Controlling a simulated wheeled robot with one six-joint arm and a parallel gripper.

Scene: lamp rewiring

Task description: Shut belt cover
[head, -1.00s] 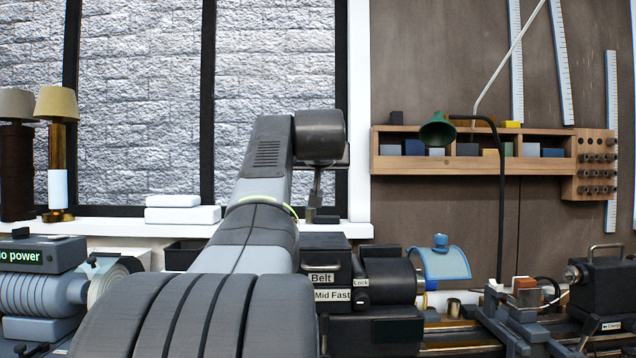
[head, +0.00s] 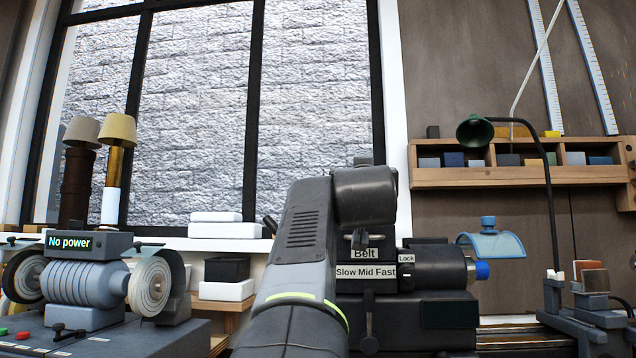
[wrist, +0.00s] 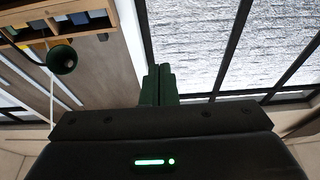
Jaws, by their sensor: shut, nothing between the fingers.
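The belt cover, on the dark lathe headstock, bears a "Belt" label (head: 364,253), with a "Slow Mid Fast" label (head: 366,272) below it. My arm's wrist hides much of the cover in the head view, and I cannot tell whether it is open or shut. A small "Lock" label (head: 406,258) is to its right. My gripper (wrist: 158,85) is shut and empty in the wrist view, with the window and wall behind it. In the head view its fingers are hidden behind my wrist. The wrist view does not show the cover.
A bench grinder (head: 88,285) with a "No power" display stands at the left. A green lamp (head: 475,131) on a bent black stem rises at the right. A blue clear shield (head: 492,245) is beside the headstock. A wooden shelf (head: 520,176) hangs on the wall.

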